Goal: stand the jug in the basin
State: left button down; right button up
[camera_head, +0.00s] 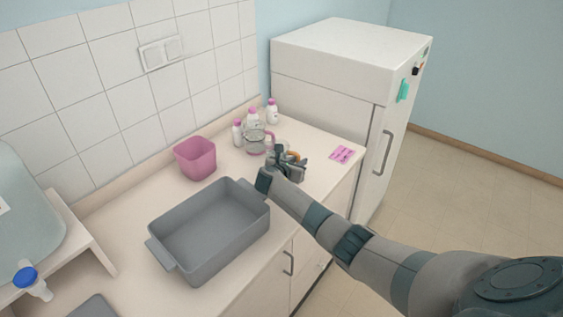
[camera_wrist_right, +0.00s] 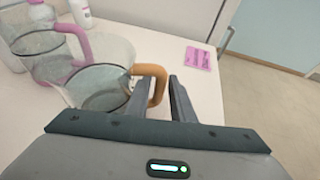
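A clear glass jug with an orange handle (camera_wrist_right: 160,75) stands upright on the counter. In the head view its orange handle (camera_head: 293,155) shows beside my gripper, which partly hides the jug. My right gripper (camera_wrist_right: 158,85) has its fingers apart on either side of the handle, and a small gap seems to show; it also appears in the head view (camera_head: 283,158). A second clear jug with a pink handle (camera_head: 268,138) stands just behind; it fills the wrist view's left (camera_wrist_right: 45,55). The grey basin (camera_head: 240,235) is empty on the counter, nearer the front left. My left gripper is not seen.
A pink bin (camera_head: 195,158) stands behind the basin. Several white bottles with pink caps (camera_head: 272,111) stand by the wall. A large container with a blue tap (camera_head: 25,277) is at far left.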

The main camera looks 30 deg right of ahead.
dwell(0.3)
grip_shut()
jog(key=shift+r, duration=0.1)
jog(key=shift+w+r+b, duration=0.1)
jog(key=shift+r+b, duration=0.2)
jog(key=shift+r, duration=0.45)
notch_tip(320, 180, up, 2)
jog(key=shift+r+b, duration=0.2)
jog(key=shift+b, duration=0.3)
jog(key=s+d+r+b, duration=0.2)
jog(key=s+d+r, duration=0.3)
jog(key=s, duration=0.5)
notch_tip(320, 180, up, 2)
jog(key=shift+s+d+b, duration=0.2)
jog(key=shift+d+b, duration=0.1)
jog(key=shift+b, duration=0.05)
